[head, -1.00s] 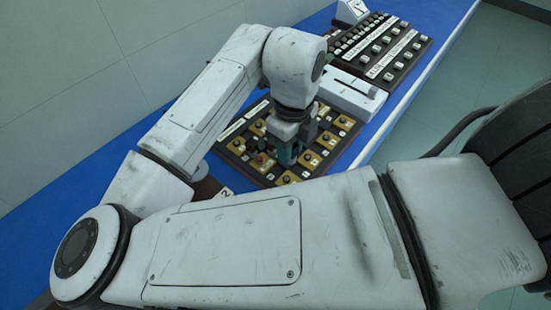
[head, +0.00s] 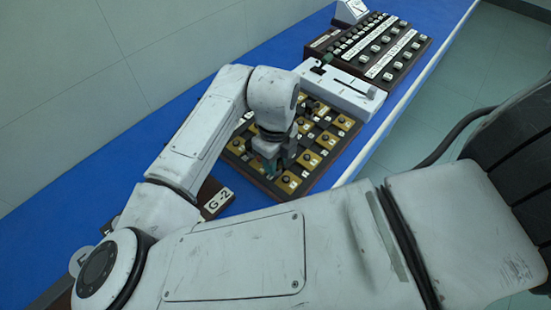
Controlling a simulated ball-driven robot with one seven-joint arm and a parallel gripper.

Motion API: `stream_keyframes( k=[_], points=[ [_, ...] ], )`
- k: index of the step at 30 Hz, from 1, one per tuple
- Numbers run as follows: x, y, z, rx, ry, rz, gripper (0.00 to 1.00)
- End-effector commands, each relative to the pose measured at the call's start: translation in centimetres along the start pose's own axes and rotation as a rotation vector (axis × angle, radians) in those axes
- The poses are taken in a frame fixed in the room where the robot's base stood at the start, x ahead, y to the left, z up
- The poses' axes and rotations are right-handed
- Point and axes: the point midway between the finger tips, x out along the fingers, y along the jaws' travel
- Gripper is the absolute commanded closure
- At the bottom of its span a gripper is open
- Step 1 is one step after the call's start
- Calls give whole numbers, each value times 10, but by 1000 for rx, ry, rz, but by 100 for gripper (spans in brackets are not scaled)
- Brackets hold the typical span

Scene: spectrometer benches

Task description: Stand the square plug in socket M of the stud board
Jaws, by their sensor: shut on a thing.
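The stud board (head: 322,180) is a dark panel with gold squares and dark studs, lying on the blue bench in the middle of the head view. My gripper (head: 275,168) points down over the near left part of the board. It is shut on a small teal piece (head: 268,166), likely the square plug, mostly hidden by the fingers. I cannot tell whether the piece touches the board. My wrist and forearm cover the board's left and far parts. The socket letters are too small to read, so socket M cannot be picked out.
A white slider box (head: 345,94) with a green knob stands just behind the board. A dark panel of switches (head: 385,52) is farther back. Bare blue bench lies along the wall.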

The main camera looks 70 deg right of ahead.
Motion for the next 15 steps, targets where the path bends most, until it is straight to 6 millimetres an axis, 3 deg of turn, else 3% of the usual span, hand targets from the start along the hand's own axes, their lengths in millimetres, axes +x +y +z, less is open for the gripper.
stream_keyframes(
  k=[2,3,10,15],
  points=[
    [4,0,0,0,0,0,100],
    [2,0,0,0,0,0,68],
    [2,0,0,0,0,0,46],
    [2,0,0,0,0,0,45]
  ],
)
